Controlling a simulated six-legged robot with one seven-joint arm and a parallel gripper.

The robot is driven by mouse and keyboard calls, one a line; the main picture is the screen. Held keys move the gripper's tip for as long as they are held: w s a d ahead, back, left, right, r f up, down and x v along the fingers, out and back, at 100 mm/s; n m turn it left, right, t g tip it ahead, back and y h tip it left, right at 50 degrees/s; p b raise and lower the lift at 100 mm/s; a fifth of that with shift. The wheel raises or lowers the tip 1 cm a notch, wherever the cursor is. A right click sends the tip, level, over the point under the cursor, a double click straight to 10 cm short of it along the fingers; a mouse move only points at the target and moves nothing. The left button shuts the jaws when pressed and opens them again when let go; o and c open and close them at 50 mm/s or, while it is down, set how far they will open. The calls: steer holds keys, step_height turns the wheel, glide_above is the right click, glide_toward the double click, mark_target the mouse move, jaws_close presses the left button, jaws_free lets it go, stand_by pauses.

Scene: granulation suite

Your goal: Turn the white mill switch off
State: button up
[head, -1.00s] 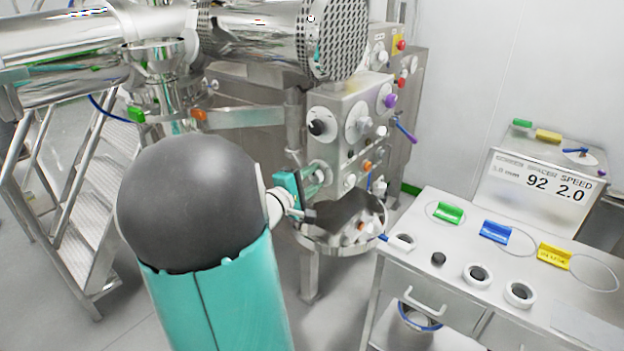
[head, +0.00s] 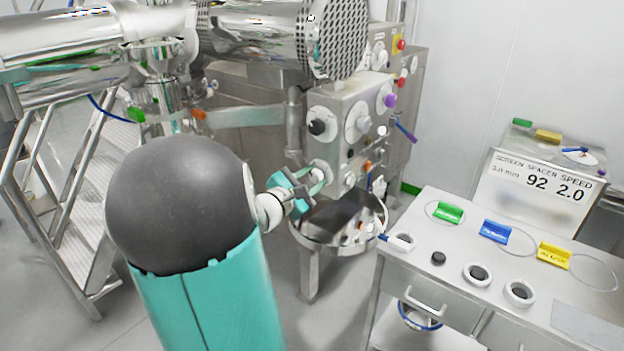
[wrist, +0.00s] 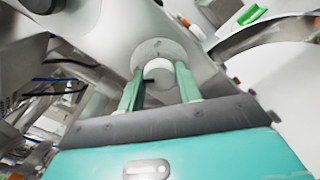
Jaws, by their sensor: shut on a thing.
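The white mill switch (wrist: 158,72) is a round white knob on a pale disc on the steel control panel (head: 340,112). In the wrist view it sits between the two green fingers of my gripper (wrist: 158,84), and a short dark mark shows at its left. My gripper (head: 317,178) is shut on the switch, with one finger on each side. In the head view the fingers reach the lower left of the panel and partly cover the switch (head: 320,167). The switch's exact angle cannot be read.
A black knob (head: 317,127), a purple knob (head: 390,100) and an orange knob (head: 367,166) are on the panel nearby. A round steel basin (head: 330,241) stands below my gripper. A bench (head: 455,262) with coloured tags is at right. Metal stairs (head: 90,210) are at left.

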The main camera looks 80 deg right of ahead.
stand_by(0.5)
steer(key=o, duration=1)
steer(key=v, duration=1.3)
steer(key=shift+w+a, duration=0.15)
steer(key=shift+a, duration=0.2)
